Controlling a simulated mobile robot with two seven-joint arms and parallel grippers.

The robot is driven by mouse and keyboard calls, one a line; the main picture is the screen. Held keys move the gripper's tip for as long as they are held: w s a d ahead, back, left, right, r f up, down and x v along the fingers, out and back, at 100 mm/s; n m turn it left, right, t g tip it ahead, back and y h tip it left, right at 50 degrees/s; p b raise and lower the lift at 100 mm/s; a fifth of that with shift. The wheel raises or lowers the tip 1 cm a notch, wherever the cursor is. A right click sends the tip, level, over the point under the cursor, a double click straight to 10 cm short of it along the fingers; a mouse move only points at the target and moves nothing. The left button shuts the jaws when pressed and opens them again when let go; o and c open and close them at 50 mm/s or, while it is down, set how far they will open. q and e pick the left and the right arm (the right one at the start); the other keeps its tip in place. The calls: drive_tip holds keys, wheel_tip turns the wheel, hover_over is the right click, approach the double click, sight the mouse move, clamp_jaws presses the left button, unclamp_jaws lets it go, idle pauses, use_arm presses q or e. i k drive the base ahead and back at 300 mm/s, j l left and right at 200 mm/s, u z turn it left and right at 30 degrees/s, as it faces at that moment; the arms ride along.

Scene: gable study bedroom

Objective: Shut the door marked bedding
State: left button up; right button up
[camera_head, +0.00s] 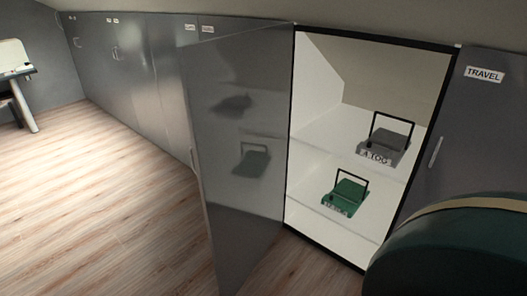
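One grey glossy cabinet door (235,130) stands open, swung out to the left of a lit white compartment. Its hinge side is at the compartment's left edge. Its free edge is toward the left, where a slim light handle (194,163) seems to show edge-on. No bedding label is readable on it or elsewhere. Inside the compartment, a grey case (387,144) with a black handle sits on the upper shelf (325,130). A green case (346,194) with a black handle sits on the lower shelf (307,185). Neither gripper is in view.
A shut door marked TRAVEL (470,130) is at the right. More shut grey doors (125,70) line the wall at left, their labels too small to read. A dark green rounded object (455,250) fills the lower right. The wooden floor (100,190) at left is clear.

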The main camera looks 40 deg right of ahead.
sight(236, 87)
drive_tip(key=i+j+z, duration=0.15)
drive_tip(key=i+z, duration=0.25)
drive_tip(key=i+j+z, duration=0.15)
drive_tip(key=z, duration=0.3)
drive_tip(key=i+j+z, duration=0.2)
drive_tip(key=j+z, duration=0.2)
drive_tip(key=i+j+z, duration=0.2)
drive_tip(key=j+z, duration=0.2)
drive_tip(key=i+j+z, duration=0.1)
drive_tip(key=j+z, duration=0.3)
drive_tip(key=i+j+z, duration=0.15)
drive_tip(key=j, duration=0.15)
drive_tip(key=i+j+z, duration=0.3)
drive_tip(key=j, duration=0.25)
drive_tip(key=j+z, duration=0.15)
drive_tip(key=j, duration=0.15)
drive_tip(key=k+l+z, duration=0.1)
drive_tip(key=k+z, duration=0.15)
drive_tip(key=z, duration=0.25)
